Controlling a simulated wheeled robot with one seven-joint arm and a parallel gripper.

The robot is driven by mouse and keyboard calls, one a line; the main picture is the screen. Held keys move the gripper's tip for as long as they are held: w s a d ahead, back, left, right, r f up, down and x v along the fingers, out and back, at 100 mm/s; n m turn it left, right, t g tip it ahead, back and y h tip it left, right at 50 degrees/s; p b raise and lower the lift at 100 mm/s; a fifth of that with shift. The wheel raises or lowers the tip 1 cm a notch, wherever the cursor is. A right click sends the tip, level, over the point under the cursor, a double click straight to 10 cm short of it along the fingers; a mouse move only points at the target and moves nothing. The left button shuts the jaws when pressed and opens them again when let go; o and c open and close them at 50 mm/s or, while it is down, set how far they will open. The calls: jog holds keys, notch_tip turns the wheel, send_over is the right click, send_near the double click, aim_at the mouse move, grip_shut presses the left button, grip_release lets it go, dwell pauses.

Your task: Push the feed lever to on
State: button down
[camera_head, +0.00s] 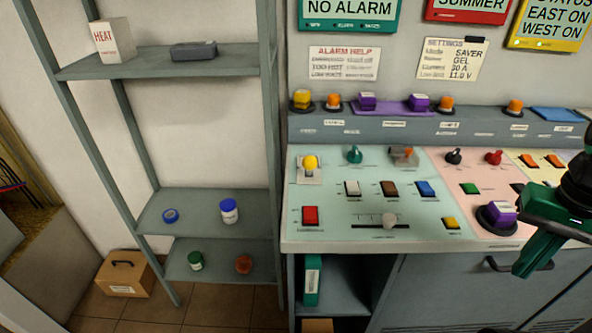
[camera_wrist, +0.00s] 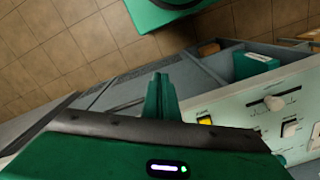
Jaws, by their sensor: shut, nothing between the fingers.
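The control panel (camera_head: 345,240) stands at the right in the head view. Its small labels are too blurred to tell which control is the feed lever. Along its back row are a yellow-knobbed control (camera_head: 311,163), a teal handle (camera_head: 354,154), a grey and orange control (camera_head: 403,154), a black handle (camera_head: 453,156) and a red handle (camera_head: 493,157). My gripper (camera_head: 526,266) is green, shut and empty, at the panel's front right. In the wrist view its fingertips (camera_wrist: 160,84) are together, apart from the panel face (camera_wrist: 238,113).
A slider (camera_head: 389,221), rocker switches and a purple-topped knob (camera_head: 498,215) crowd the panel. A raised ledge (camera_head: 345,128) with several buttons runs behind. Cabinet doors (camera_head: 430,290) are below. Grey shelves (camera_head: 200,258) stand at the left, with a cardboard box (camera_head: 124,275) on the floor.

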jog(key=w+a+r+n+t+h, duration=0.1)
jog(key=w+a+r+n, duration=0.1)
jog(key=w+a+n, duration=0.55)
jog(key=w+a+r+n+t+h, duration=0.1)
jog(key=w+a+r+n, duration=0.25)
jog(key=w+n, duration=0.65)
jog(key=a+r+n+t, duration=0.1)
jog(key=a+n+t, duration=0.1)
jog(key=a+n, duration=0.9)
jog(key=a+r+n+t+y, duration=0.1)
jog(key=a+r+n, duration=0.1)
jog(key=a+n, duration=0.9)
jog(key=w+a, duration=0.1)
jog(key=a, duration=0.4)
jog(key=shift+a+t, duration=0.35)
jog(key=shift+t, duration=0.05)
